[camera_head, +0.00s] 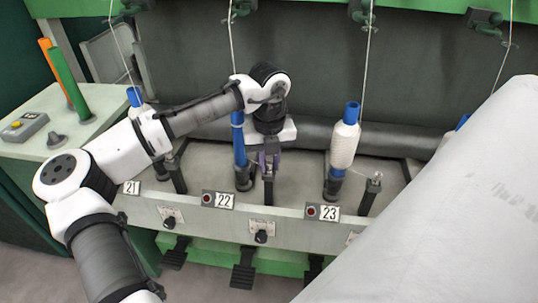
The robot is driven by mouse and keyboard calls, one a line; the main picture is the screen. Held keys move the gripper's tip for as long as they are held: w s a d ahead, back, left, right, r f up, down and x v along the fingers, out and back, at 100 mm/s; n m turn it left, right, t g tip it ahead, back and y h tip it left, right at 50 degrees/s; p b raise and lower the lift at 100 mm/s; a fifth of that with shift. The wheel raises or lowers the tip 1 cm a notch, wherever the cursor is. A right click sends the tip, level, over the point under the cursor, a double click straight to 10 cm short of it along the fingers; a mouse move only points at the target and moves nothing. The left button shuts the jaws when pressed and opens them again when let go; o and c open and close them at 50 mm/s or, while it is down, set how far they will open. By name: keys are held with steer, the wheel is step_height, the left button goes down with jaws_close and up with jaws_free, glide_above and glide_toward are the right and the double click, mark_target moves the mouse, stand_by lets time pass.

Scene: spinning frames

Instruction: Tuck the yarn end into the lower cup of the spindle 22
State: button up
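Spindle 22 stands behind the plate marked 22 (225,200) and carries a bare blue tube (238,138), upright with a dark base (243,181). A thin pale yarn (230,45) runs down from above to the tube's top; its lower end cannot be made out. I cannot clearly pick out the lower cup. My gripper (268,170) points down just right of the blue tube, above a dark post (268,192). The fingers are small and dark here, and I cannot tell whether they are open or hold yarn.
Spindle 23 (344,143) at right carries a blue tube wound with white yarn, with another post (371,192) beside it. The tube at spindle 21 (134,97) is partly hidden by my arm. A large pale surface (450,210) blocks the lower right. Green and orange tubes stand at left.

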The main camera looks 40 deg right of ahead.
steer(key=o, duration=0.4)
step_height(320, 180, up, 14)
steer(key=shift+f+p, duration=0.1)
steer(key=shift+p, duration=0.4)
